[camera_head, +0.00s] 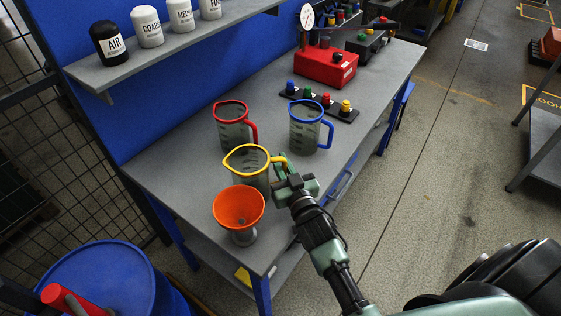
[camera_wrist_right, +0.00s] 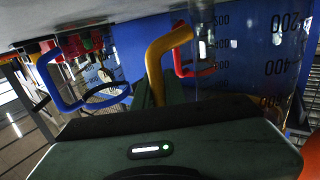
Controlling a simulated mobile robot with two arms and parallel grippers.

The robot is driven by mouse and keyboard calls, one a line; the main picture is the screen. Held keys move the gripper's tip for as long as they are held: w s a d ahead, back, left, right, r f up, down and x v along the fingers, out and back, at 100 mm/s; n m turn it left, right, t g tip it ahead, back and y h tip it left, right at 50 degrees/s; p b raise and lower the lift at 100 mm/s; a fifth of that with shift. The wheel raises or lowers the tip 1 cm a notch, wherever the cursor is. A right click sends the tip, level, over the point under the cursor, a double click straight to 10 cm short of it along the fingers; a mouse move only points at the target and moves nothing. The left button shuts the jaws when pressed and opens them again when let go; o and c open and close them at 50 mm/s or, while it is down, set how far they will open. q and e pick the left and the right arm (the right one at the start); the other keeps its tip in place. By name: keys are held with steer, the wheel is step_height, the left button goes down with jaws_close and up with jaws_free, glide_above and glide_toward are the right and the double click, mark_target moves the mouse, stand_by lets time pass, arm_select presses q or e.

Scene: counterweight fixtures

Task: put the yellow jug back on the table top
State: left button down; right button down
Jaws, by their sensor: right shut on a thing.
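The yellow jug (camera_head: 254,181) is clear with a yellow rim and handle. It is upright over the near part of the table top (camera_head: 180,158), behind the orange funnel. My right gripper (camera_head: 285,171) is shut on its yellow handle, at the jug's right side. In the right wrist view the yellow handle (camera_wrist_right: 160,62) rises from between the jaws, and the jug's marked clear wall (camera_wrist_right: 265,65) is on the right. The funnel hides the jug's base in the head view, so I cannot tell whether it touches the table. My left gripper is not in view.
An orange funnel (camera_head: 238,207) stands close in front of the jug. A red jug (camera_head: 233,132) and a blue jug (camera_head: 304,133) stand behind it. Further back are a rack of coloured knobs (camera_head: 318,101) and a red box (camera_head: 326,66). A shelf (camera_head: 150,58) holds labelled canisters.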

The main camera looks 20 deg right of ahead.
steer(key=c, duration=1.5)
jaws_free()
steer(key=shift+f, duration=0.1)
steer(key=shift+o, duration=0.2)
steer(key=shift+r, duration=0.3)
steer(key=s, duration=0.3)
steer(key=s+b, duration=0.1)
steer(key=s, duration=0.3)
steer(key=s+b, duration=0.1)
steer(key=s, duration=0.2)
steer(key=shift+s+a+f, duration=0.25)
steer(key=shift+s+a, duration=0.05)
steer(key=shift+s+r, duration=0.15)
steer(key=shift+s, duration=0.6)
